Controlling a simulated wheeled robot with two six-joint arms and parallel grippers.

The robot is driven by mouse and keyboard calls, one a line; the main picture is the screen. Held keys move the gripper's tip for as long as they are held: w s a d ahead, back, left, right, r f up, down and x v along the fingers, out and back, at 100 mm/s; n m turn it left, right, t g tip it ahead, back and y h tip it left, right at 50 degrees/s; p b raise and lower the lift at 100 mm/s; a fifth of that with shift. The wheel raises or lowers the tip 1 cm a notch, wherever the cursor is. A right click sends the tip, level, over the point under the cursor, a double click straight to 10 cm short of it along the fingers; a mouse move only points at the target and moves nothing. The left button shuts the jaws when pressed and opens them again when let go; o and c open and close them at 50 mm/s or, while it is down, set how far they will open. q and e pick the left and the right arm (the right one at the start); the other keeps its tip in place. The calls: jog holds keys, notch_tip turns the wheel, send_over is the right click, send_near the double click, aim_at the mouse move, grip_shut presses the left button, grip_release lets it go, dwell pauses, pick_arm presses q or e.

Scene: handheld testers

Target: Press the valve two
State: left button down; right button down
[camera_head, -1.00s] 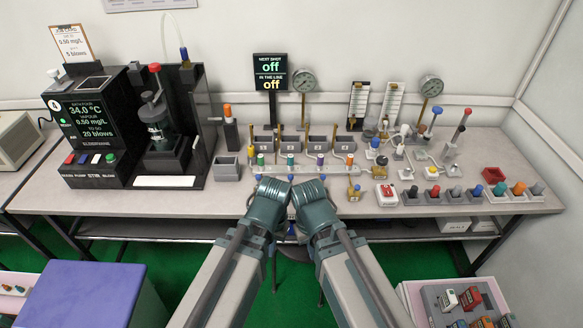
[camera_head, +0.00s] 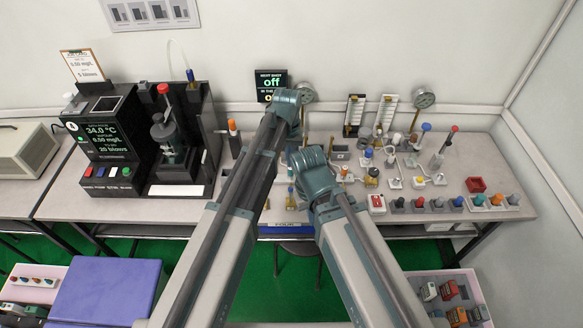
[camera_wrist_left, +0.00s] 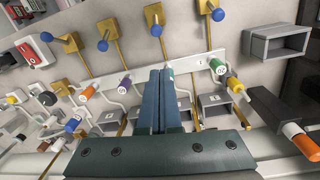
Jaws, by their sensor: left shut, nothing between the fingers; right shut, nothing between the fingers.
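A row of capped valves lines a pale rail. In the left wrist view it shows a green cap (camera_wrist_left: 218,67), a purple cap (camera_wrist_left: 123,80) and an orange cap (camera_wrist_left: 87,94). The valve between green and purple is mostly hidden behind my left gripper (camera_wrist_left: 160,72). Its closed, empty fingertips overlap that place; contact cannot be told. Brass stems with blue knobs (camera_wrist_left: 156,30) stand beyond the rail. In the head view my left arm covers much of the row. My right gripper (camera_head: 310,160) hangs near the bench's front, its fingers hidden under the wrist.
Bins (camera_wrist_left: 212,99) stand beside the rail. A black tester (camera_head: 108,150) is left on the bench; a red-buttoned box (camera_head: 377,203) and several coloured knobs (camera_head: 458,202) are right.

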pick_arm(q)
jog(key=shift+w+d+r, duration=0.15)
jog(key=shift+w+r, duration=0.4)
jog(key=shift+w, duration=0.3)
pick_arm(e)
jog(key=shift+w+r, duration=0.15)
jog(key=shift+r, duration=0.4)
pick_arm(q)
jog(key=shift+f, duration=0.1)
pick_arm(e)
jog(key=shift+f, duration=0.1)
